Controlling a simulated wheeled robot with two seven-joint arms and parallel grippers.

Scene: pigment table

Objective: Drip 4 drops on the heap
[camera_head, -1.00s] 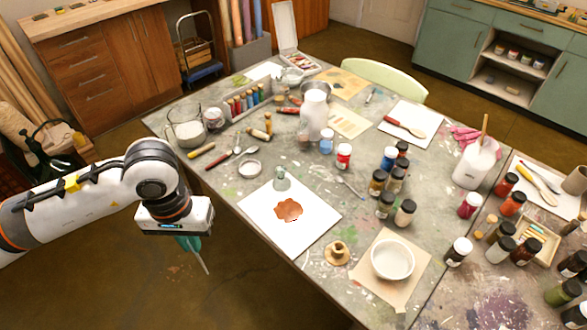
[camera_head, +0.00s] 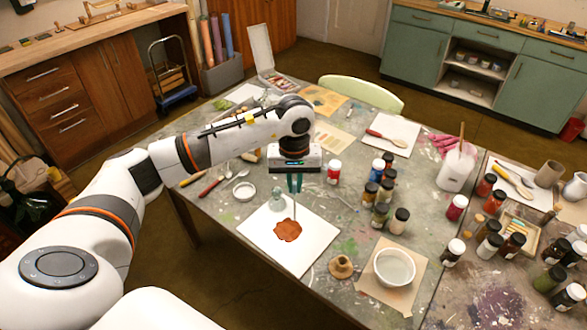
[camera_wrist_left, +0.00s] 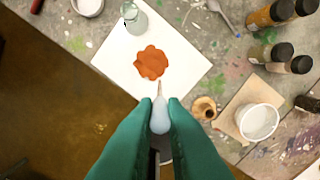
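The orange-brown pigment heap (camera_head: 287,231) lies on a white sheet (camera_head: 316,246); it also shows in the left wrist view (camera_wrist_left: 152,63). My left gripper (camera_head: 294,184) is over the sheet, fingers pointing down. In the wrist view its green fingers (camera_wrist_left: 159,112) are shut on the pale bulb of a dropper (camera_wrist_left: 160,118). The dropper's thin tip points to the lower edge of the heap in that view; in the head view its thin stem (camera_head: 295,210) hangs by the heap's right side. I cannot tell the tip's height or see a drop. My right gripper is not in view.
A small glass bottle (camera_head: 277,203) stands on the sheet's back corner. A white bowl (camera_head: 394,266) on brown paper and a small wooden piece (camera_head: 341,266) are to the right. Several paint jars (camera_head: 381,214) stand beyond the sheet's right side.

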